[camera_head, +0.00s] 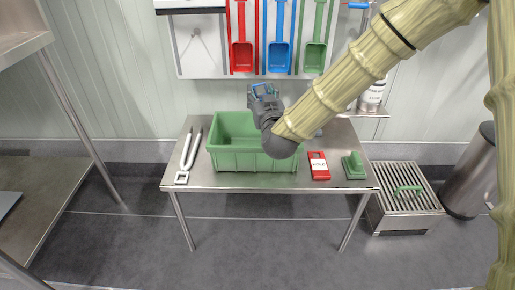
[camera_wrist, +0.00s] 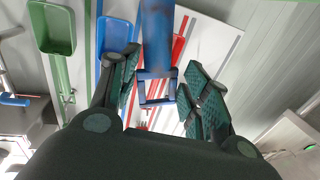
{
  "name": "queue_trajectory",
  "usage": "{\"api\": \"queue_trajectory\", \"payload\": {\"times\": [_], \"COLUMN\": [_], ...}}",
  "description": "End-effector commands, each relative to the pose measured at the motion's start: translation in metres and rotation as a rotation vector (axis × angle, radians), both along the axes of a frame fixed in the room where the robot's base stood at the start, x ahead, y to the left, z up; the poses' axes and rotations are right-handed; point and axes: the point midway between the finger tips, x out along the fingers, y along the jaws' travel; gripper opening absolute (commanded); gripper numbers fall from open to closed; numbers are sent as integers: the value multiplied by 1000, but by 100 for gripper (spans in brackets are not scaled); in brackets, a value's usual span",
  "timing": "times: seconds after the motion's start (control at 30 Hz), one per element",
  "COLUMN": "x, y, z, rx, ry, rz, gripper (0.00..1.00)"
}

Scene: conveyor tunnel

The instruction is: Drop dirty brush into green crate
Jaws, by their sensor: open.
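My gripper (camera_head: 264,96) is above the back right part of the green crate (camera_head: 240,161), which stands on the steel table. In the wrist view my gripper (camera_wrist: 166,86) has its two fingers spread apart. A blue long-handled tool (camera_wrist: 157,40) with a square frame end lies between the fingers in that view, its upper part blurred; I cannot tell whether it touches them. A bit of blue (camera_head: 262,88) shows at my gripper in the head view. I cannot tell which thing is the dirty brush. My arm hides part of the crate; its visible inside looks empty.
White tongs (camera_head: 187,155) lie left of the crate. A red-and-white sign block (camera_head: 319,166) and a green brush-like block (camera_head: 354,166) lie to its right. Red (camera_head: 242,55), blue (camera_head: 279,55) and green (camera_head: 315,56) scoops hang behind. A floor grate (camera_head: 400,187) stands right of the table.

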Motion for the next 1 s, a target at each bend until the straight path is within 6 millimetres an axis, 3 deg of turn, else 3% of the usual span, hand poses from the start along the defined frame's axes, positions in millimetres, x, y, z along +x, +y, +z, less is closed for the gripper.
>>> {"api": "queue_trajectory", "payload": {"times": [0.4, 0.6, 1.0], "x": [-71, -97, -110], "y": [-14, -20, -22], "z": [0, 0, 0], "rx": [-1, -1, 0], "ry": [1, 0, -1], "rz": [0, 0, 0], "gripper": [47, 47, 47]}}
